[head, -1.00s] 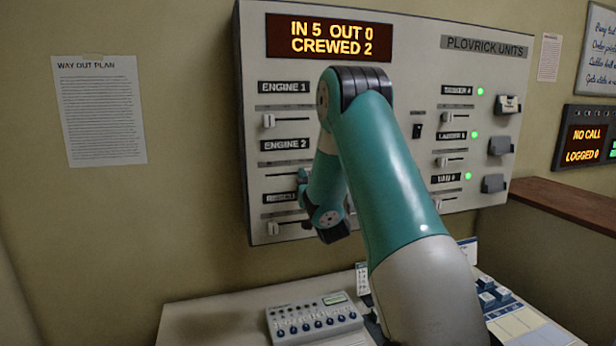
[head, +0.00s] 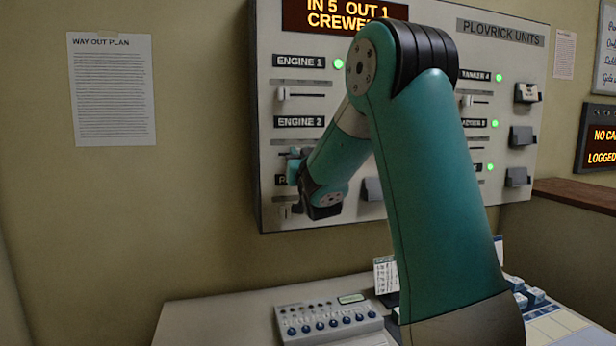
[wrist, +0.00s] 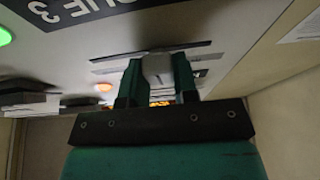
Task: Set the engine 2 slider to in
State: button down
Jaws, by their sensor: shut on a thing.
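The wall panel (head: 520,85) carries the engine 2 label (head: 298,122) at its left, with the slider slot just below. My gripper (head: 294,168) is at the left part of that row, in front of the panel. In the wrist view my gripper (wrist: 157,82) is shut on a pale grey slider knob (wrist: 157,68), which sits part way along its slot. In the head view this knob is hidden by the gripper. An orange-red lamp (wrist: 103,87) shows near that row in the wrist view.
The engine 1 knob (head: 282,93) is at the left of its slot, with a green lamp (head: 338,64). Another knob (head: 284,211) sits close below my gripper. The display (head: 330,14) shows OUT 1.

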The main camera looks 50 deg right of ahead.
aim_at(281, 149)
jog(key=a+b, duration=0.1)
jog(key=w+a+b, duration=0.1)
jog(key=b, duration=0.1)
jog(key=a+b, duration=0.1)
jog(key=b, duration=0.1)
jog(key=shift+w+a+f, duration=0.1)
jog(key=shift+w+f, duration=0.1)
jog(key=shift+w, duration=0.2)
jog(key=shift+w+a+r+b, duration=0.15)
jog(key=shift+a+r+b, duration=0.1)
jog(key=shift+b, duration=0.6)
jog(key=c, duration=0.9)
grip_release()
jog(key=shift+a, duration=0.1)
